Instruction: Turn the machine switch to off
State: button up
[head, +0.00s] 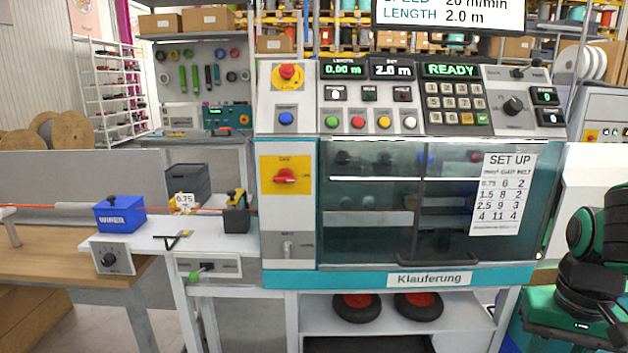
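The machine switch is a red rotary handle (286,177) on a yellow plate (272,192) at the left of the machine front. Its handle lies about horizontal. Small lettering stands above it and to its right, too small to read surely. Part of my dark and green arm shows at the right edge, well to the right of the switch. My gripper cannot be made out in the head view.
A red emergency button (288,74) sits above the switch and a small grey lever (287,247) below it. The display (450,70) reads READY. A glass door (420,205) covers the machine's middle. A worktable (150,233) with a blue box (120,215) stands left.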

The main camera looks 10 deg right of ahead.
aim_at(285, 175)
jog(key=z, duration=1.25)
jog(key=k, duration=1.5)
jog(key=u, duration=1.6)
jog(key=i, duration=1)
jog(key=z, duration=0.05)
